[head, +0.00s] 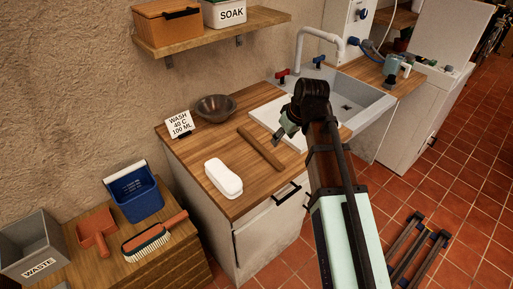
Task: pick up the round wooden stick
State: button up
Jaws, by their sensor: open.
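The round wooden stick (260,148) lies flat on the wooden counter (200,151), slanting from upper left to lower right. It is in the middle of the counter, between the white bottle-like object and the white board. My gripper (288,129) is just right of the stick and seems to be above the white board. The gripper is open and appears empty. My arm partly covers its fingers, and I cannot tell its exact height over the counter.
A dark bowl (215,108) and a wash sign (180,123) stand at the back of the counter. A white bottle-like object (222,178) lies in front. The white board (272,117) and sink (350,103) are to the right. A shelf (215,36) hangs above.

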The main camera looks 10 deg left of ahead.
jog(key=p, duration=0.2)
send_over(271, 156)
jog(key=s+d, duration=0.1)
jog(key=d, duration=0.1)
jog(key=f, duration=0.8)
jog(key=shift+s+a, duration=0.1)
jog(key=shift+a, duration=0.1)
jog(key=shift+p+x, duration=0.85)
jog(key=shift+x, duration=1.8)
jog(key=shift+a, duration=0.1)
jog(key=shift+c, duration=0.4)
grip_shut()
